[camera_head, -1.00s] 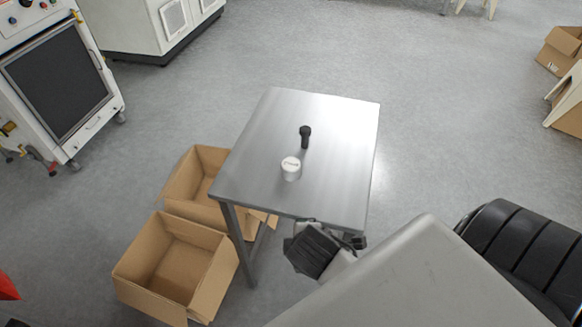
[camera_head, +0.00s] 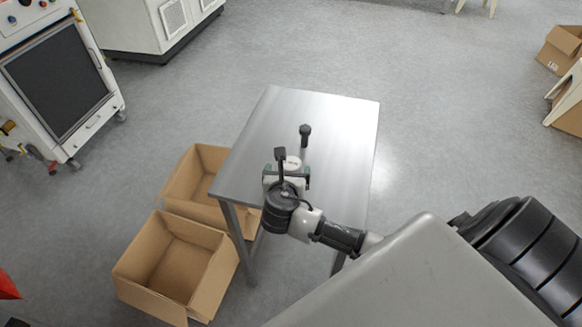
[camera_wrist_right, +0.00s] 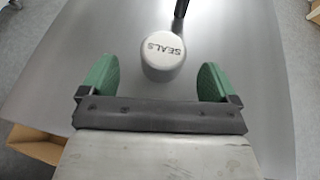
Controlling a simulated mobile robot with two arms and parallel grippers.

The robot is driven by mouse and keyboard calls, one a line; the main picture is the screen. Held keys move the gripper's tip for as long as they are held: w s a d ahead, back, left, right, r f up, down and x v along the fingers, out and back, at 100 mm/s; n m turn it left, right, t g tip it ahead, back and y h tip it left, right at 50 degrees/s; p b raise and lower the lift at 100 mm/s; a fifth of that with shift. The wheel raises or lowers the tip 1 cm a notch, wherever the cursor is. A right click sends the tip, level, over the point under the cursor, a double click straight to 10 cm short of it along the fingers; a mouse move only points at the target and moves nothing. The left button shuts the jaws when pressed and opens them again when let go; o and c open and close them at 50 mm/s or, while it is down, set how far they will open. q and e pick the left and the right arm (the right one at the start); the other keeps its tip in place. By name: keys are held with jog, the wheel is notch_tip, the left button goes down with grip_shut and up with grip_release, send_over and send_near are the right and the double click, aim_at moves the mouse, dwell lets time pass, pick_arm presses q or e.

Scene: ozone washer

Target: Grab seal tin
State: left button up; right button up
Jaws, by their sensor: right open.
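The seal tin (camera_wrist_right: 163,58) is a small pale cylinder with a white lid marked "SEALS", standing upright on the metal table. In the right wrist view it sits just beyond the fingertips, roughly centred between them. My right gripper (camera_wrist_right: 155,80) is open, with green finger pads apart and nothing between them. In the head view my right gripper (camera_head: 287,177) is over the table's near part and hides most of the tin (camera_head: 292,160); only its white top shows. My left gripper is not in view.
The steel table (camera_head: 340,130) also bears a black bolt-like object (camera_head: 305,135) beyond the tin. Two open cardboard boxes (camera_head: 150,265) stand on the floor left of the table. The table's right and far parts are clear.

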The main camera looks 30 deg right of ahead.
aim_at(290, 168)
jog(key=x, duration=0.5)
jog(key=shift+d+f, duration=0.35)
jog(key=shift+f, duration=0.05)
jog(key=c, duration=0.9)
jog(key=shift+c, duration=0.6)
jog(key=shift+r, duration=0.15)
